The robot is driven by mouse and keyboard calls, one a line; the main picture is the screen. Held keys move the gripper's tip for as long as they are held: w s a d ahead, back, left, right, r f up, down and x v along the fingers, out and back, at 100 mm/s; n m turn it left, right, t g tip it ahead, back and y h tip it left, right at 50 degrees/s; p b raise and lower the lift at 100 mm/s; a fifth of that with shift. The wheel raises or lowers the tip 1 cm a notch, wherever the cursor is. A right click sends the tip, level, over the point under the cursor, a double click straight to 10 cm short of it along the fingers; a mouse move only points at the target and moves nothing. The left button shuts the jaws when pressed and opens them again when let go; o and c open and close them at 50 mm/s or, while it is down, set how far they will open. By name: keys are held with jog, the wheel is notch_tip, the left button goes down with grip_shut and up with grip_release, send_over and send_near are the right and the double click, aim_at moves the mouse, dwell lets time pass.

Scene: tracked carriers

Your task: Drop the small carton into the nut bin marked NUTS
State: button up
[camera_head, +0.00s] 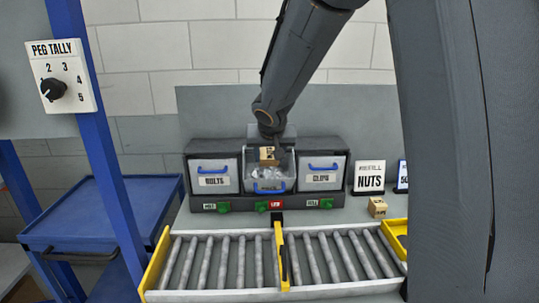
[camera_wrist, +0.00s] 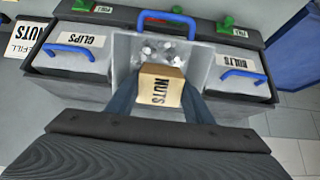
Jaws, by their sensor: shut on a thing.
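A small tan carton marked NUTS (camera_wrist: 160,88) is held between the fingers of my gripper (camera_wrist: 160,100), which is shut on it. In the head view the carton (camera_head: 268,154) hangs over the pulled-out middle bin (camera_head: 282,172), which has a blue handle and a label that is hard to read. Shiny metal pieces lie in that bin. The wrist view shows the carton over the open bin (camera_wrist: 122,55), with the metal pieces beyond it. My arm comes down from above and the carton hides part of the bin's inside.
Closed bins BOLTS (camera_head: 212,168) and CLIPS (camera_head: 320,170) flank the open one. A second small carton (camera_head: 377,207) stands by the REFILL NUTS sign (camera_head: 369,177). A roller conveyor (camera_head: 210,262) with yellow ends lies in front. A blue trolley (camera_head: 95,215) stands left.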

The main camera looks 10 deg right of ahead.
jog(key=shift+b+x, duration=1.8)
jog(key=shift+x, duration=1)
jog(key=o, duration=1.3)
jog(key=v, duration=0.7)
jog(key=shift+s+r+b, duration=0.2)
jog(key=shift+r+b, duration=0.1)
